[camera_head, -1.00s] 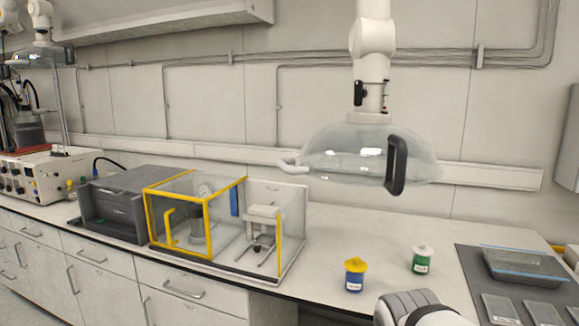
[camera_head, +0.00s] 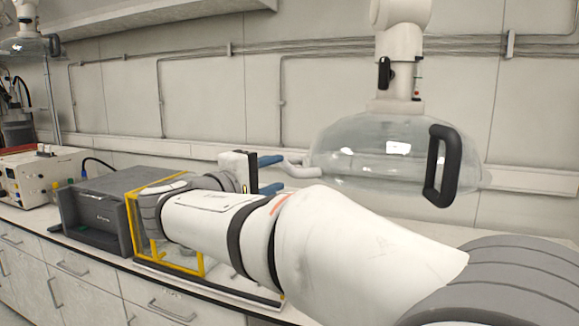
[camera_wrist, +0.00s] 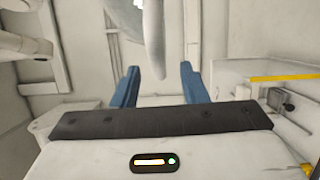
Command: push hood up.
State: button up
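The hood (camera_head: 375,150) is a clear dome hanging from a white jointed arm over the bench in the head view. It has a black handle (camera_head: 441,165) on its near right side and a pale curved handle (camera_head: 300,169) on its left. My gripper (camera_head: 279,173) has two blue fingers pointing right at the pale handle, one above and one below it. In the wrist view, the pale handle (camera_wrist: 154,40) shows between the spread fingers (camera_wrist: 160,74), with a gap on both sides. The gripper is open and holds nothing.
A yellow-framed clear enclosure (camera_head: 190,262) on the bench is partly hidden behind my arm. A dark grey box (camera_head: 92,218) and a white instrument (camera_head: 40,175) stand further left. A second hood (camera_head: 25,47) hangs at the far left.

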jog(key=shift+w+d+r, duration=0.15)
jog(key=shift+d+r, duration=0.05)
jog(key=shift+d, duration=0.2)
jog(key=x, duration=0.6)
jog(key=shift+p, duration=0.45)
jog(key=shift+w+a+f, duration=0.1)
grip_shut()
